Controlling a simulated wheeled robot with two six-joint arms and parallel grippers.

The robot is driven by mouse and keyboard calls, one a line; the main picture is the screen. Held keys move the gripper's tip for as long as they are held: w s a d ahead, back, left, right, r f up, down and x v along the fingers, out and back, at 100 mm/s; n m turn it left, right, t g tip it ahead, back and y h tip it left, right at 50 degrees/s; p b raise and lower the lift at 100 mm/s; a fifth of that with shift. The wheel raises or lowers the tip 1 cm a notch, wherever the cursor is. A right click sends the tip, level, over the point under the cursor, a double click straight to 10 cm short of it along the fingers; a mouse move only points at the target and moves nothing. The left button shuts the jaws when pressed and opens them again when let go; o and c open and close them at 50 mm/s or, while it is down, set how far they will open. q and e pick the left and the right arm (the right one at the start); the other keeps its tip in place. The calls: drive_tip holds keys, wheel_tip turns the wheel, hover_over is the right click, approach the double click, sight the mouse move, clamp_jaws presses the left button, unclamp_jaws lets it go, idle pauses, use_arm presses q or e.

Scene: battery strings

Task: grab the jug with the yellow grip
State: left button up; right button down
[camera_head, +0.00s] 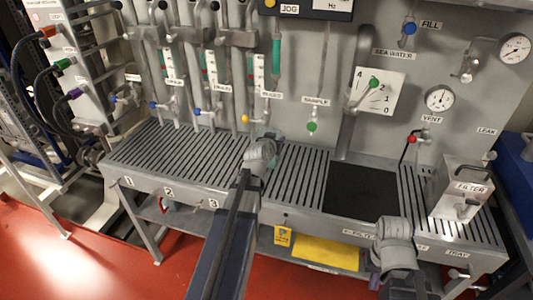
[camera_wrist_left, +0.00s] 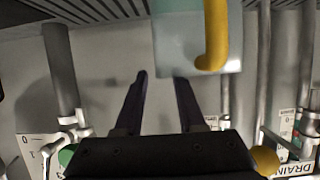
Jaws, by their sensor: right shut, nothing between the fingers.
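The jug (camera_wrist_left: 178,40) is pale and translucent with a yellow grip (camera_wrist_left: 214,40). In the left wrist view it stands at the top, right of centre, upside down in the picture. My left gripper (camera_wrist_left: 160,78) is open with nothing between its fingers; its right fingertip overlaps the jug's edge in that view, and I cannot tell if they touch.
The slotted bench (camera_head: 200,163) runs along the panel, with a dark square plate (camera_head: 360,190) at its right. The filter box (camera_head: 462,188) stands at its right end. Valves and pipes line the panel behind; a yellow item (camera_head: 318,252) lies on the lower shelf.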

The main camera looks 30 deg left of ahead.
sight(279, 137)
use_arm(q)
drive_tip(key=b+x, duration=0.1)
drive_tip(key=x, duration=0.2)
drive_tip(key=shift+w, duration=0.2)
clamp_jaws()
drive_tip(key=shift+r, duration=0.1)
idle(1.1)
